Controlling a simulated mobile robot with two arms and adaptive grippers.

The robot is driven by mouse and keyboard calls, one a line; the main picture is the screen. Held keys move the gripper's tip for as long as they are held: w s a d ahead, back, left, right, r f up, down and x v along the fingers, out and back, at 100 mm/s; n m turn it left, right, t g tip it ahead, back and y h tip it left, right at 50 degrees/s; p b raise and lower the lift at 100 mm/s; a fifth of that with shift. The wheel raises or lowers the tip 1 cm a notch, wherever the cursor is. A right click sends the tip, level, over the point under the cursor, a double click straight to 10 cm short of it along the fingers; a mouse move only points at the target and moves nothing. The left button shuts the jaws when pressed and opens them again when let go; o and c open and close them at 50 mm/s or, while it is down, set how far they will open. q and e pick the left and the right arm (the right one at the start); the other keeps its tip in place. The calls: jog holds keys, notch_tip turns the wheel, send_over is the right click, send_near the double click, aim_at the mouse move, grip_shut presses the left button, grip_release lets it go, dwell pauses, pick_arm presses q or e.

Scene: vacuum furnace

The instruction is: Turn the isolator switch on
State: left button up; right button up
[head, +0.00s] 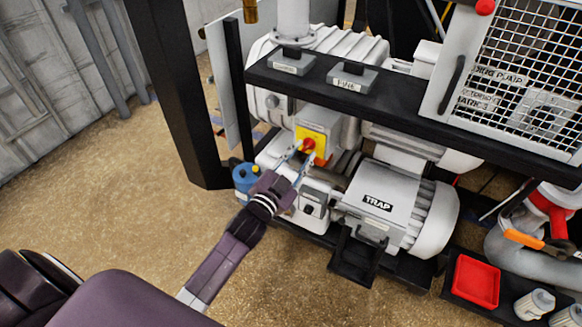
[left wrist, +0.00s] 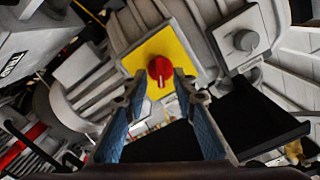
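The isolator switch is a red rotary knob (head: 308,145) on a yellow plate (head: 318,139), fixed to a grey box on the pump machinery. In the left wrist view the red knob (left wrist: 160,70) shows a pale mark on its lower part, in front of the yellow plate (left wrist: 178,47). My left gripper (head: 301,161) is open, its fingers pointing at the knob. In the left wrist view the fingertips of my left gripper (left wrist: 162,90) stand apart just below the knob, with nothing between them. I cannot tell whether they touch it. My right gripper is not in view.
A black shelf (head: 400,105) with labelled grey boxes runs above the switch. A white motor marked TRAP (head: 385,205) stands to the right. A blue container (head: 245,178) stands left of the switch. A red tray (head: 477,281) lies at lower right. Open floor lies to the left.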

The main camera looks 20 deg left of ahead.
pick_arm(q)
jog(key=s, duration=1)
jog(key=shift+s+a, duration=0.35)
jog(key=shift+a, duration=0.1)
